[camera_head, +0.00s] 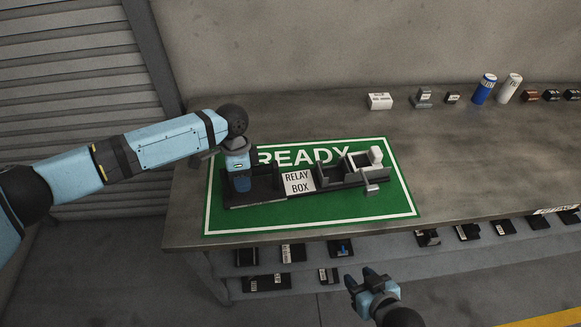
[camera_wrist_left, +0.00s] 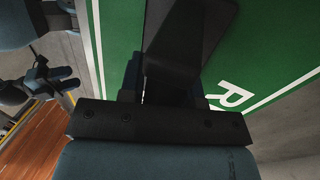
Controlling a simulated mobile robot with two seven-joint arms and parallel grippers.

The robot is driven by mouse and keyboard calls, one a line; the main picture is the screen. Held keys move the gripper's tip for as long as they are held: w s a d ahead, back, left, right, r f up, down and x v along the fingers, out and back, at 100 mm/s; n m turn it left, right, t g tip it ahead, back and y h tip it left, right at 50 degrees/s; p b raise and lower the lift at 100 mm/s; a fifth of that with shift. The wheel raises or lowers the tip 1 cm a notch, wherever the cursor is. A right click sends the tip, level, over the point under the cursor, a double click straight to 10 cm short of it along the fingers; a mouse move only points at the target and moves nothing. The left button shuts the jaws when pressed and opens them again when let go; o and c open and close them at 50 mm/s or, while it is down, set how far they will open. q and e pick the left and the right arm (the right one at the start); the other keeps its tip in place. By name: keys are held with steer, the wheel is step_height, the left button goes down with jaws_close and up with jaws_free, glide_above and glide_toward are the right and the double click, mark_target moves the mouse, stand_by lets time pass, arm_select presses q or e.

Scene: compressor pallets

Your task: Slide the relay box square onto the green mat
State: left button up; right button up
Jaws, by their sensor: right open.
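The relay box (camera_head: 300,183) is a long dark unit with a white "RELAY BOX" label and a pale lever-like part at its right end. It lies within the border of the green mat (camera_head: 330,208), partly covering the word "READY". Its long side looks slightly turned against the mat's front edge, right end farther back. My left gripper (camera_head: 241,184) points down at the box's left end. In the left wrist view a dark slab (camera_wrist_left: 185,40) lies at the fingers; their gap is hidden. My right gripper (camera_head: 366,284) is open and empty, in front of the table's front edge.
A grey table (camera_head: 460,150) carries the mat. Small boxes, a blue can (camera_head: 484,89) and a white can (camera_head: 509,88) line its back right. A lower shelf (camera_head: 385,246) holds several dark parts. The tabletop right of the mat is clear.

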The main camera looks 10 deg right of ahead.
arm_select(q)
steer(key=o, duration=0.4)
steer(key=shift+f, duration=0.15)
steer(key=shift+r, duration=0.25)
steer(key=v, duration=1.1)
steer(key=shift+w+a+r, duration=0.1)
steer(key=shift+w+r, duration=0.1)
steer(key=shift+r, duration=0.1)
